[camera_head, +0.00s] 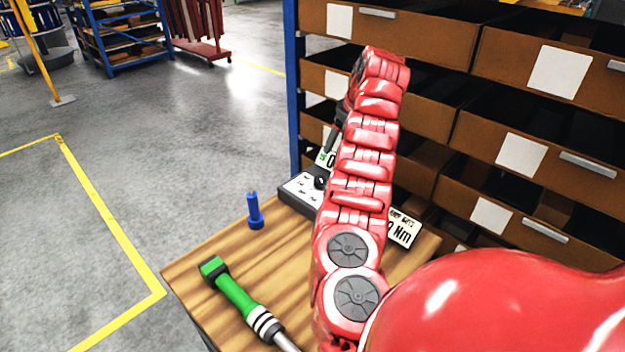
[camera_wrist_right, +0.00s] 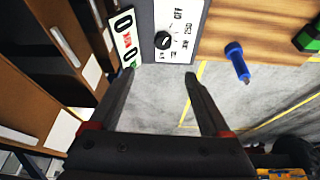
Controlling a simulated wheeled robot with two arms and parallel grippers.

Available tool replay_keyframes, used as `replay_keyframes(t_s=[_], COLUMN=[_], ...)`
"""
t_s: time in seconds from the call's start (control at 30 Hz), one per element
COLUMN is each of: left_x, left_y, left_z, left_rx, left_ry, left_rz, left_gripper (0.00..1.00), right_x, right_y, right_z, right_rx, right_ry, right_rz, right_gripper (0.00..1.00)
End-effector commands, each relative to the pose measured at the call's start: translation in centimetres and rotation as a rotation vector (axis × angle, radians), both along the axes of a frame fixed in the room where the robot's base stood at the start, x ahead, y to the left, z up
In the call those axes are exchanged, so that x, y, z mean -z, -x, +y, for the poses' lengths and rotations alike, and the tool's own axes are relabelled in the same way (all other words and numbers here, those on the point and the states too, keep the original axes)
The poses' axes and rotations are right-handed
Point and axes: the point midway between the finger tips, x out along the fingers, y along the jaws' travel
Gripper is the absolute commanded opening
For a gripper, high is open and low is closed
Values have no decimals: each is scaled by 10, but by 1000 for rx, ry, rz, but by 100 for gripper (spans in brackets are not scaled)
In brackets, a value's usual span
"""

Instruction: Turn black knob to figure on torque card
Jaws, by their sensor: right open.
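The black knob (camera_head: 320,183) sits on the white face of a dark grey box (camera_head: 292,204) at the table's back edge. In the right wrist view the knob (camera_wrist_right: 162,40) shows whole, with dial marks including "OFF" and "250" around it. A white card (camera_head: 405,229) ending in "Nm" lies right of my right arm, partly hidden by it. Another card with a "0" and a green mark stands behind the box; it also shows in the wrist view (camera_wrist_right: 125,38). My right gripper (camera_wrist_right: 160,75) is open and empty, its fingertips apart and short of the knob. My left gripper is out of view.
A blue peg-like piece (camera_head: 254,212) stands on the wooden table (camera_head: 200,270). A green-handled tool (camera_head: 236,296) lies at the front left. A drawer rack (camera_head: 440,110) rises close behind the table. Open floor (camera_head: 180,150) lies to the left.

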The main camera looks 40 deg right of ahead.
Motion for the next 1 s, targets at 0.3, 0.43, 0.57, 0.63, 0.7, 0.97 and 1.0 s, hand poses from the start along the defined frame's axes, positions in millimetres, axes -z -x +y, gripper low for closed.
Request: replay_keyframes(t_s=[0.3, 0.43, 0.57, 0.63, 0.7, 0.97, 1.0], left_x=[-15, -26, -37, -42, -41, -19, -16], left_y=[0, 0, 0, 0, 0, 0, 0], left_z=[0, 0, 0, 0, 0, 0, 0], left_rx=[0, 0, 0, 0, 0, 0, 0], left_ry=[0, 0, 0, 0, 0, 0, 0], left_rz=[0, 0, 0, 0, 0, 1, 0], left_gripper=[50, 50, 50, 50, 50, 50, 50], right_x=[32, 62, 90, 106, 116, 150, 152], right_y=[-10, -21, -33, -38, -43, -55, -57], right_z=[5, 5, 4, 4, 2, 2, 2], right_rx=[-11, -10, -8, -8, -7, -7, -7], right_ry=[-26, -26, -25, -26, -21, -21, -21], right_rz=[11, 13, 11, 13, 8, 4, 4], right_gripper=[81, 81, 81, 81, 81, 81, 81])
